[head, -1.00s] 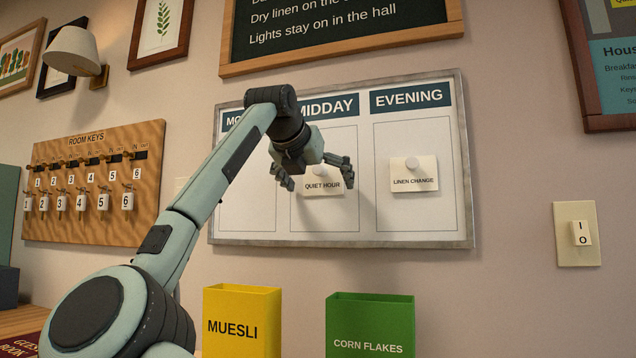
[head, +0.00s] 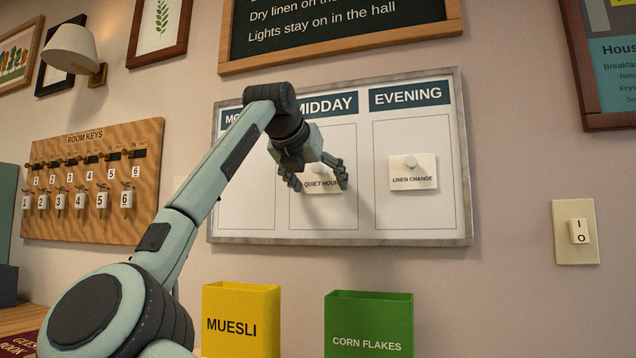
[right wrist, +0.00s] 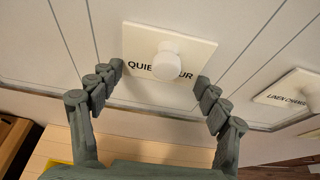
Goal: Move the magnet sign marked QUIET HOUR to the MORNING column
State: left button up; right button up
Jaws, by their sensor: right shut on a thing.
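The white QUIET HOUR sign (head: 321,187) with a round knob is on the board in the MIDDAY column (head: 327,222). My right gripper (head: 319,181) is shut on this sign, one finger at each side edge. In the right wrist view the sign (right wrist: 140,47) and its knob show between the two fingers (right wrist: 160,76). The sign looks flat against the board. The MORNING column (head: 245,205) is left of MIDDAY and looks empty where it shows; my right forearm hides part of it and most of its heading. My left gripper is out of view.
The LINEN CHANGE sign (head: 413,172) is in the EVENING column. A key rack (head: 150,165) hangs left of the board. A yellow MUESLI box (head: 241,318) and a green CORN FLAKES box (head: 369,325) stand below. A chalkboard frame (head: 340,48) is above.

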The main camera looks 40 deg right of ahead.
jog(key=shift+s+a+b, duration=0.35)
jog(key=shift+s+a, duration=0.05)
jog(key=shift+a, duration=0.35)
jog(key=shift+s+a+b, duration=0.35)
jog(key=shift+a, duration=0.35)
jog(key=shift+s+a+b, duration=0.35)
jog(key=shift+s+a, duration=0.05)
jog(key=shift+a, duration=0.35)
jog(key=o, duration=1.1)
jog(key=shift+c, duration=0.2)
jog(key=c, duration=0.9)
